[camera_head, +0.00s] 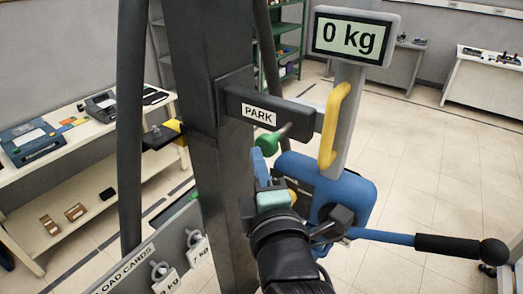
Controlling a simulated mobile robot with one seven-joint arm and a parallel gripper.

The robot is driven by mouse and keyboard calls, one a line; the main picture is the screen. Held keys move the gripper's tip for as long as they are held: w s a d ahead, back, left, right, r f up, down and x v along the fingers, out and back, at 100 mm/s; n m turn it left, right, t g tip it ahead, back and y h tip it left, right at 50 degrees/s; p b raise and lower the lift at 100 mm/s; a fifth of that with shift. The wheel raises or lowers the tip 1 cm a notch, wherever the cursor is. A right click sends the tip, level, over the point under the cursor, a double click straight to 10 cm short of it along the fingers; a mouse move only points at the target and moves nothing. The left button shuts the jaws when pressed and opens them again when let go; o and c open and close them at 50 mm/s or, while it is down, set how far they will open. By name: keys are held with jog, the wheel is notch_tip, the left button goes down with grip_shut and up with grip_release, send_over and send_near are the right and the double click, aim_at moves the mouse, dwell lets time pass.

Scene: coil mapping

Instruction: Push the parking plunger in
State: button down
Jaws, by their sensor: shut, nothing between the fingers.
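The parking plunger is a green knob (268,146) on a short grey stem. It sticks out below the dark bracket labelled PARK (260,112) on the column. My gripper (260,163) is shut and empty, just below and slightly left of the knob. Its blue fingers point up toward the knob. I cannot tell whether the fingertips touch the knob. My black wrist hides part of what lies behind it.
A blue housing (345,190) with a yellow handle (340,112) stands close on the right, under a display reading 0 kg (350,38). A black-gripped lever (445,243) reaches right. The dark column (195,100) stands left. A load card board (135,272) is lower left.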

aim_at(270, 142)
jog(key=shift+w+d, duration=0.25)
jog(key=shift+w, duration=0.1)
jog(key=w+d+b, duration=0.1)
jog(key=w+b, duration=0.1)
jog(key=w+d+b, duration=0.2)
dwell(0.5)
